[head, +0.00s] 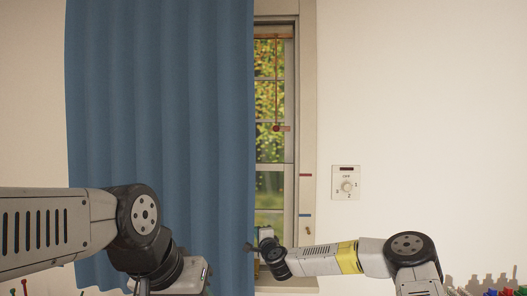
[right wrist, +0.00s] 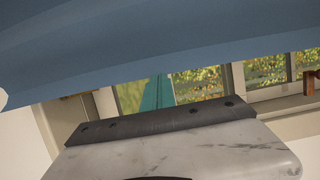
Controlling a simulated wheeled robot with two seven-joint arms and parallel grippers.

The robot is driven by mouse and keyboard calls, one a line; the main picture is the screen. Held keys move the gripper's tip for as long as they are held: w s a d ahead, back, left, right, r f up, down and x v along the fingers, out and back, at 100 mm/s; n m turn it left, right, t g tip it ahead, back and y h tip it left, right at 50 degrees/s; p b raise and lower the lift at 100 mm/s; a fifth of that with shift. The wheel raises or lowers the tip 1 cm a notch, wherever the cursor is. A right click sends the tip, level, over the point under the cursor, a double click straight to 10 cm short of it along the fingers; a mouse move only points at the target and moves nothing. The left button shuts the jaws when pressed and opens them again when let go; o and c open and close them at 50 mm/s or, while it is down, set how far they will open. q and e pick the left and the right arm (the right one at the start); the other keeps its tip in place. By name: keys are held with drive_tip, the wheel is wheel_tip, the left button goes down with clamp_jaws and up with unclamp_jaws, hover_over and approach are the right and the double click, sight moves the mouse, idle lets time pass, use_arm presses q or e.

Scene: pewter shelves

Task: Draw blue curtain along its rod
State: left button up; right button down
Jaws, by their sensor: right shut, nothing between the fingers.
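The blue curtain (head: 160,120) hangs in folds at the left of the head view. It covers most of the window and leaves a strip of glass bare at its right edge. Its rod is out of view. My right gripper (head: 249,247) is shut and empty at the curtain's lower right edge. In the right wrist view the curtain (right wrist: 150,55) spans the top, close to the gripper; I cannot tell whether they touch. My left gripper (head: 172,288) is in front of the curtain's lower part, cut off by the bottom edge; its fingers do not show clearly.
The bare window strip (head: 270,180) has a wooden frame (head: 307,130) and a red knob (head: 276,128) hanging on a cord. A dial switch (head: 346,184) is on the white wall to the right. Several small coloured things (head: 505,293) are at the bottom right.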

sight(192, 230)
drive_tip(key=a, duration=1)
drive_tip(key=shift+a, duration=0.1)
drive_tip(key=a, duration=1.6)
